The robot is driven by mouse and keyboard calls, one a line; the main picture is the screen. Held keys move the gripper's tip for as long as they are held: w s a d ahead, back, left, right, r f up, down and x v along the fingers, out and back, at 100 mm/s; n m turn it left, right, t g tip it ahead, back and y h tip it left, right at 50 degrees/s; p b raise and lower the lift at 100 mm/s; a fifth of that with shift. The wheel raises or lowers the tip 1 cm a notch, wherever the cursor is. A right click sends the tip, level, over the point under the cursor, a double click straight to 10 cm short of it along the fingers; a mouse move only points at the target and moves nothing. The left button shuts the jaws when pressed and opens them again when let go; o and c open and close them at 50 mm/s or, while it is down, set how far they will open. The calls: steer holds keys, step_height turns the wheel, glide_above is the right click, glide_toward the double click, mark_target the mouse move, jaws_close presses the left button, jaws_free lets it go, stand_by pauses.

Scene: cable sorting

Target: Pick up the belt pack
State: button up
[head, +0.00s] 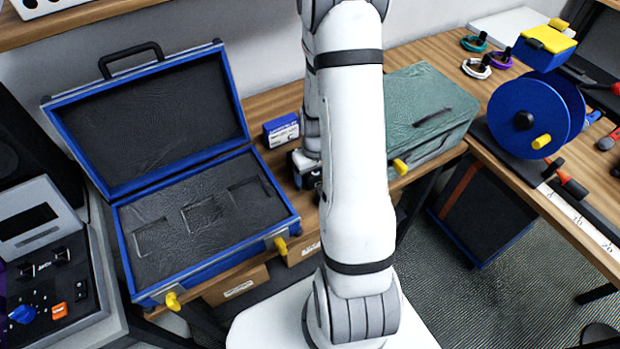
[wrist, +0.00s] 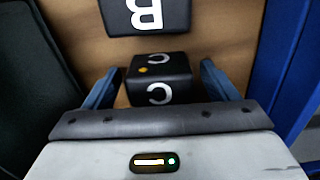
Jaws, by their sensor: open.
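In the wrist view, a black box marked with a white C (wrist: 160,68), with a small orange-yellow dot on its top, stands on the wooden surface; it appears to be the belt pack. My gripper (wrist: 160,84) is open, with one blue finger on each side of the box and a visible gap to each. I cannot tell how far down the fingers reach. In the head view my gripper (head: 306,172) is low over the bench, partly behind my own white arm, and the black box is hidden there.
A dark piece marked B (wrist: 146,16) lies just beyond the box. The open blue case (head: 217,264) with foam slots is left of my gripper, and a green bag (head: 425,105) is right. A small blue-and-white box (head: 282,131) stands behind. A blue reel (head: 524,115) is far right.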

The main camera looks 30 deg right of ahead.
steer(key=shift+f, duration=0.1)
steer(key=c, duration=1.1)
steer(key=shift+c, duration=0.2)
